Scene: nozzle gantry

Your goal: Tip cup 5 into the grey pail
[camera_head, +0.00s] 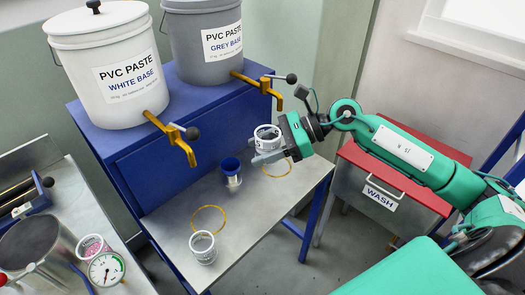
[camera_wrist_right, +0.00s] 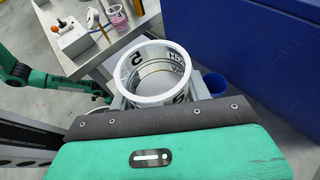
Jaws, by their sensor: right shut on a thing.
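My right gripper (camera_head: 267,152) is shut on a white-rimmed cup (camera_head: 267,134) and holds it upright over the right part of the metal shelf, below the grey bucket's tap. In the right wrist view the cup (camera_wrist_right: 153,73) shows a dark 5 on its wall, and its inside looks pale grey. A grey bucket (camera_head: 206,45) labelled GREY BASE stands on the blue stand. An open grey metal pail (camera_head: 38,250) stands on the bench at lower left, cut off by the frame edge. My left gripper is not visible.
A white bucket (camera_head: 115,75) stands beside the grey one, both with gold taps. The shelf (camera_head: 165,225) carries a blue-topped cup (camera_head: 231,172) and another white cup (camera_head: 203,247). A pink-filled cup (camera_head: 92,247) and a dial (camera_head: 106,270) are near the pail. A red-topped WASH unit (camera_head: 380,195) stands right.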

